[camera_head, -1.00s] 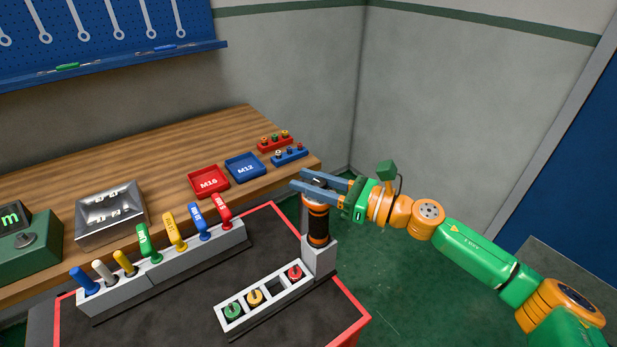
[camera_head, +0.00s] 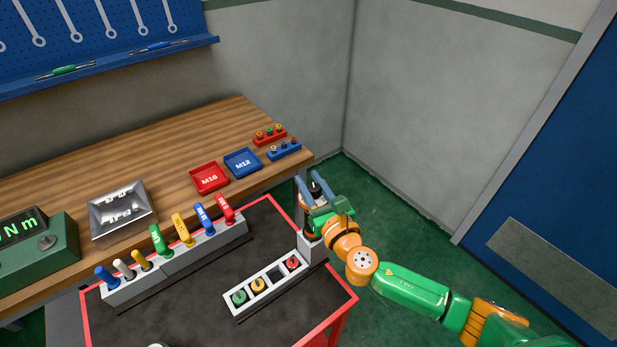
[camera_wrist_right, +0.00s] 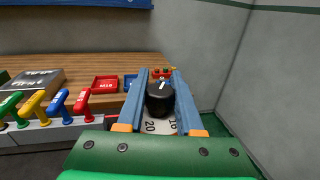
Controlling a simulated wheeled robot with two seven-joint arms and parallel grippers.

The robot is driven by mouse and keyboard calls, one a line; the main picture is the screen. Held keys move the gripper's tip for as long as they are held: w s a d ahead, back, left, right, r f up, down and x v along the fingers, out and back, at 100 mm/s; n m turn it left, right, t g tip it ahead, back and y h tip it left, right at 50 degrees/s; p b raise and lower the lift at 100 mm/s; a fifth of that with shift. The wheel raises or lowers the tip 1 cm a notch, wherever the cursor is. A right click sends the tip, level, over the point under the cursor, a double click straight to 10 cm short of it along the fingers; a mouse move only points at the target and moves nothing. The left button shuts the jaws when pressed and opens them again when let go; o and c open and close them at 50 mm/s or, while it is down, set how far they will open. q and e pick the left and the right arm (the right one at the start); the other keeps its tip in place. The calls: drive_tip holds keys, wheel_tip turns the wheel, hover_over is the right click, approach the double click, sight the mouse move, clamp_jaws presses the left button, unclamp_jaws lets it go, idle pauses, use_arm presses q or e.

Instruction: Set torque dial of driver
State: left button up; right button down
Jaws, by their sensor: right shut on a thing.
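The driver stands upright in a grey holder (camera_head: 313,246) at the right corner of the cart; its body is mostly hidden behind my right gripper (camera_head: 312,184). In the right wrist view the black torque dial (camera_wrist_right: 159,100) sits between the two blue fingers of my right gripper (camera_wrist_right: 160,74), which is shut on it. The dial has a small white mark on its far side. My left gripper is not in view.
A rack (camera_head: 268,287) with green, yellow and red round pieces and an empty slot lies beside the holder. A grey rack (camera_head: 206,250) holds several coloured handles. The M16 tray (camera_head: 209,178) and M12 tray (camera_head: 243,162) are on the bench. Floor to the right is clear.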

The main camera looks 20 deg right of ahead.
sight(317, 195)
drive_tip(key=shift+h, duration=0.3)
drive_tip(key=c, duration=0.5)
unclamp_jaws()
drive_tip(key=shift+w+f, duration=0.1)
drive_tip(key=shift+c, duration=0.2)
drive_tip(key=s, duration=0.4)
drive_tip(key=s+b, duration=0.1)
drive_tip(key=s, duration=0.1)
drive_tip(key=shift+s+d, duration=0.35)
drive_tip(key=shift+s, duration=0.3)
drive_tip(key=shift+w, duration=0.15)
